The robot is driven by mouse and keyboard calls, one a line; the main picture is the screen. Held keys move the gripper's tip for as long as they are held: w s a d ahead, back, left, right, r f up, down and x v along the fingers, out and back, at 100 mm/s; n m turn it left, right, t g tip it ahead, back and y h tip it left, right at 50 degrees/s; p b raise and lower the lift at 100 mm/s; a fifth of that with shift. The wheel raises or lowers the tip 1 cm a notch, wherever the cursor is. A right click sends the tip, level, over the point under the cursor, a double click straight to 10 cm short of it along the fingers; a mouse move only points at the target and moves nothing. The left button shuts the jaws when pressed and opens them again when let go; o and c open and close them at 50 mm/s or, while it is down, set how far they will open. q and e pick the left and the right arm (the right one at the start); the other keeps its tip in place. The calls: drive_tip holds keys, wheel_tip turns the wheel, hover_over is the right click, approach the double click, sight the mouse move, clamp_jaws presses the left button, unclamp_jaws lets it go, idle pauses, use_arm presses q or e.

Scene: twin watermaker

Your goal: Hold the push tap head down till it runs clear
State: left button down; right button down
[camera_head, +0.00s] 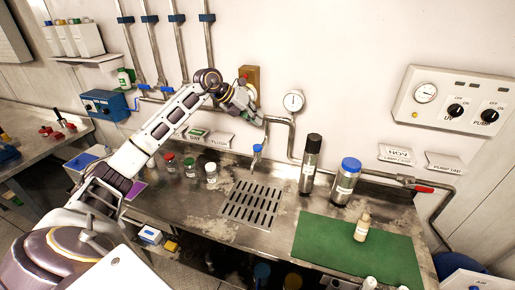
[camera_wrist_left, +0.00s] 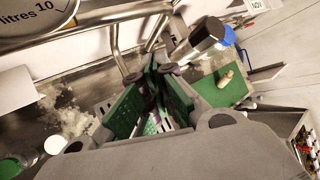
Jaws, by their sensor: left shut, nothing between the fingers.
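The tap (camera_head: 265,135) is a bent metal pipe on the back wall. Its spout has a blue end (camera_head: 257,149) and hangs over the slotted drain (camera_head: 252,204). My left gripper (camera_head: 255,116) is shut and empty, just above and beside the top of the pipe. The push head cannot be told apart; the gripper may hide it. In the left wrist view the green-padded fingers (camera_wrist_left: 155,72) are together, with metal pipe (camera_wrist_left: 117,45) beyond them. Whether they touch the tap cannot be told. No running water is visible. My right gripper is not in view.
A round gauge (camera_head: 293,102) sits on the pipe right of the gripper. A black-capped bottle (camera_head: 310,168) and blue-capped bottle (camera_head: 345,185) stand right of the drain. Small jars (camera_head: 190,168) stand left.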

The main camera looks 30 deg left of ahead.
sight(256, 145)
use_arm(q)
drive_tip(key=shift+f+b, duration=2.55)
drive_tip(key=shift+f, duration=1.4)
drive_tip(key=shift+f+b, duration=0.65)
drive_tip(key=shift+f, duration=0.3)
drive_tip(key=shift+r, duration=0.2)
idle(2.6)
drive_tip(key=shift+r+p, duration=0.7)
drive_tip(key=shift+r, duration=0.1)
